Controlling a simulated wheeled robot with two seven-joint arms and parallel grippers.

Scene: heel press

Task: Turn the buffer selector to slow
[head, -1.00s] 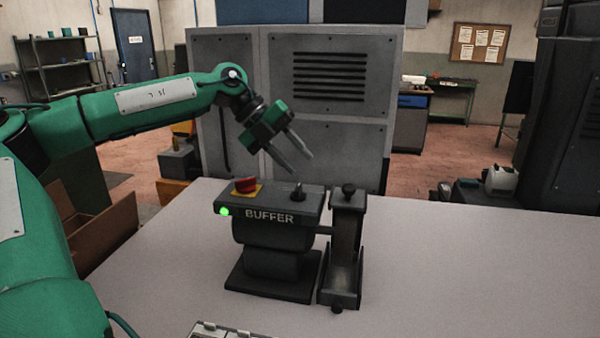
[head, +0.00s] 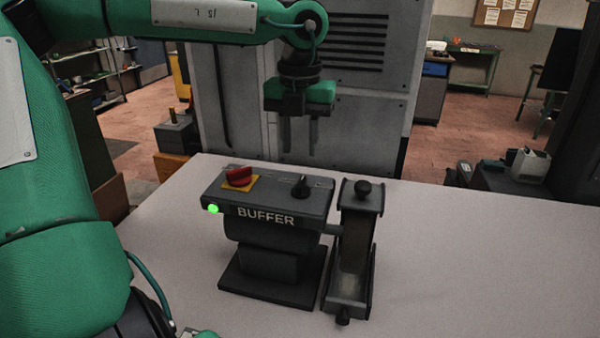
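The buffer (head: 265,217) stands on the pale table, a dark machine with BUFFER on its front. The selector, a small black knob (head: 301,188), sits on the right part of its top panel. Its markings are too small to read, so I cannot tell which setting it points to. My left gripper (head: 299,150) is open and empty, fingers pointing down, above and apart from the knob. My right gripper is not in view.
A red switch (head: 239,177) on a yellow plate sits left of the knob. A green lamp (head: 213,209) is lit at the front left corner. A dark belt unit (head: 355,245) with knobs stands to the right. The table (head: 470,270) is clear further right.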

